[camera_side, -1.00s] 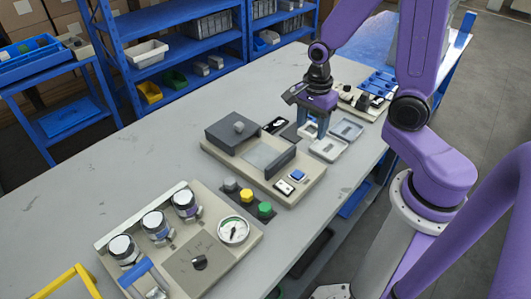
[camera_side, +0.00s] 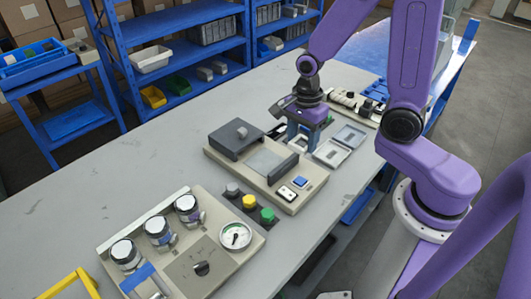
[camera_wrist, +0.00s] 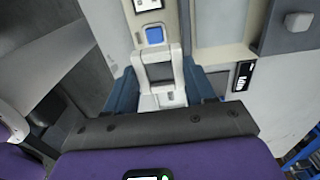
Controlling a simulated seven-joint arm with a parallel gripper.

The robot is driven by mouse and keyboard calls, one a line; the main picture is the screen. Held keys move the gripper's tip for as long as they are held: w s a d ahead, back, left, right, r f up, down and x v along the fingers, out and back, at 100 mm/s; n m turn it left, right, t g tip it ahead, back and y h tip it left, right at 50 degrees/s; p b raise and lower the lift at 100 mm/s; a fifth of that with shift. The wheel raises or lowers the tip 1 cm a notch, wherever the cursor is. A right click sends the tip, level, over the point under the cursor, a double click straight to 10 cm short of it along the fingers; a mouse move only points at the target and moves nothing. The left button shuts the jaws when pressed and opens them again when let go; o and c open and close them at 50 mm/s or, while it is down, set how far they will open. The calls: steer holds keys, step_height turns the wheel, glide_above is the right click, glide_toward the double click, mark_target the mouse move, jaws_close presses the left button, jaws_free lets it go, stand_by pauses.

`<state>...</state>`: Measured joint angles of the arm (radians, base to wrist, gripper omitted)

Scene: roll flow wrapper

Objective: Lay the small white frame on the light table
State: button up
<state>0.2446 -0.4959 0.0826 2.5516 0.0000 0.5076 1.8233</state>
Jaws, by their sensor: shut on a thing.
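The small white frame (camera_wrist: 148,102) is between the two blue-grey fingers of my gripper (camera_wrist: 161,88) in the wrist view. It has a dark square opening. My gripper is shut on it. In the side view my gripper (camera_side: 302,146) hangs just beyond the right back part of the beige unit, and the frame is mostly hidden by the fingers. The light table (camera_side: 307,190) appears to be this beige unit, with a pale panel, a dark raised block and a blue button. In the wrist view its blue button (camera_wrist: 154,35) lies just past the frame.
A button box (camera_side: 248,202) and a gauge panel (camera_side: 210,262) stand in front of the beige unit. A dark upright bar (camera_side: 283,169) stands beside the pale panel. The bench left of the unit is clear.

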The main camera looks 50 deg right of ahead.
steer(key=shift+w+a+f, duration=0.1)
steer(key=shift+w+f, duration=0.15)
steer(key=shift+w, duration=0.3)
steer(key=shift+w+f, duration=0.25)
steer(key=shift+w, duration=0.3)
steer(key=w+f, duration=0.2)
steer(key=w, duration=0.2)
glide_above(265, 161)
steer(key=f, duration=0.5)
steer(key=shift+s+f, duration=0.15)
steer(key=shift+s, duration=0.2)
steer(key=shift+w+f, duration=0.15)
steer(key=shift+f, duration=0.8)
steer(key=shift+w+f, duration=0.1)
steer(key=shift+f, duration=0.8)
steer(key=shift+f, duration=0.15)
steer(key=o, duration=1)
